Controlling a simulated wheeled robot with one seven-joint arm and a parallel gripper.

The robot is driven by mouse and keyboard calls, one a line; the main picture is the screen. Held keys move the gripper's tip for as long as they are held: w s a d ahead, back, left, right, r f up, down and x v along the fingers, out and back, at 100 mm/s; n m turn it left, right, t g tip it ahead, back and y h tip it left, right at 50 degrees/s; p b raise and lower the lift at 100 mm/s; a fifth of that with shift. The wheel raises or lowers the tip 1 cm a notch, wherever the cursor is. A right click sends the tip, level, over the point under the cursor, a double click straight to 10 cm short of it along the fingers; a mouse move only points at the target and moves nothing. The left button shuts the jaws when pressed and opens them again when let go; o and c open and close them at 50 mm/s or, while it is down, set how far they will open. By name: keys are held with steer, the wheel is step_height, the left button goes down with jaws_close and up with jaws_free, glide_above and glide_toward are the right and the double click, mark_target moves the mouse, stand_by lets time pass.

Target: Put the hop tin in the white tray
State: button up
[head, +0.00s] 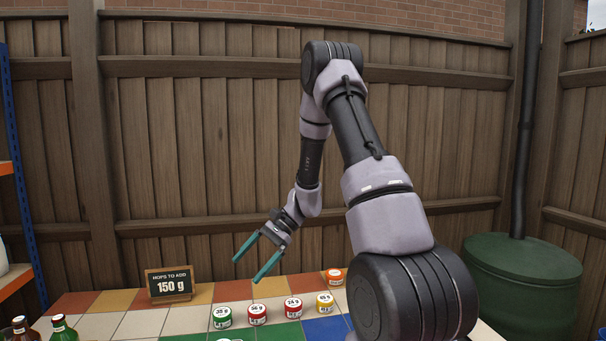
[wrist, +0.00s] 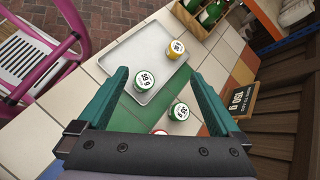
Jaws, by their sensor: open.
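My gripper (head: 252,270) is open and empty, held above the tiled table; its teal fingers also frame the wrist view (wrist: 163,95). The pale tray (wrist: 155,38) lies in the upper middle of the wrist view. A green-marked tin (wrist: 140,78) and a yellow tin (wrist: 176,48) stand in it. Another green tin (wrist: 178,110) stands outside the tray, between the fingers in the picture but below them. In the head view, a green tin (head: 222,317), two red tins (head: 257,314) (head: 293,308), a yellow tin (head: 325,303) and an orange tin (head: 334,277) stand on the table.
A sign (head: 170,285) reads "Hops to add 150 g". Green and brown bottles (head: 62,328) stand at the left. A red tin (wrist: 160,132) is partly hidden by my gripper. A pink chair (wrist: 40,60) is beside the table. A wooden fence stands behind.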

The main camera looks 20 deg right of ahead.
steer(key=s+d+r+n+t+h, duration=0.2)
steer(key=s+r, duration=0.4)
steer(key=r, duration=0.3)
steer(key=s+d+r+n+t+h, duration=0.2)
steer(key=s+r+n+t+h, duration=0.1)
steer(key=s+r, duration=0.4)
steer(key=s+d+r+n+t+h, duration=0.2)
steer(key=s+r, duration=0.4)
steer(key=r, duration=0.6)
steer(key=shift+s+d+r+t+h, duration=0.3)
steer(key=shift+d+t+h, duration=0.2)
steer(key=shift+t, duration=0.5)
